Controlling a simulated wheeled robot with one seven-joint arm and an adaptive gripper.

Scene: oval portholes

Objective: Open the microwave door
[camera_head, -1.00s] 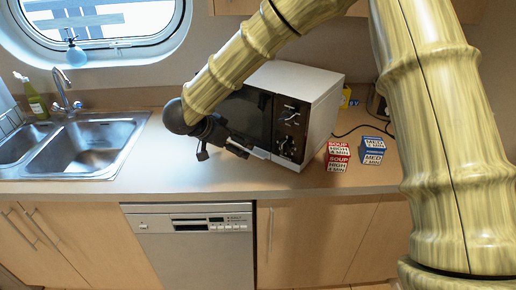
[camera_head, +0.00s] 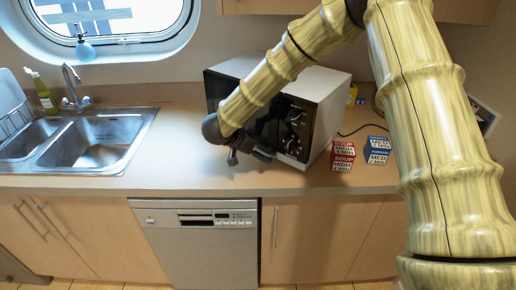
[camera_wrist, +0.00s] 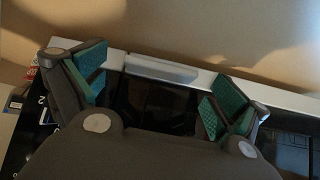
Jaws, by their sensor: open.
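The microwave (camera_head: 327,100) stands on the counter, with a white top and side and a dark front. Its control panel with knobs (camera_head: 293,122) is at the right of the front. My arm covers much of the door, which looks closed. My gripper (camera_head: 250,153) is low in front of the door, beside the control panel. In the wrist view my gripper (camera_wrist: 158,82) is open, its green-padded fingers set wide apart. A pale grey bar (camera_wrist: 160,68), which looks like the door handle, lies between and slightly beyond them. I cannot tell whether they touch it.
Red soup boxes (camera_head: 343,157) and blue boxes (camera_head: 377,150) stand just right of the microwave. A sink (camera_head: 95,140) is at the left, with clear counter (camera_head: 170,160) between it and the microwave. A dishwasher (camera_head: 205,240) is below.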

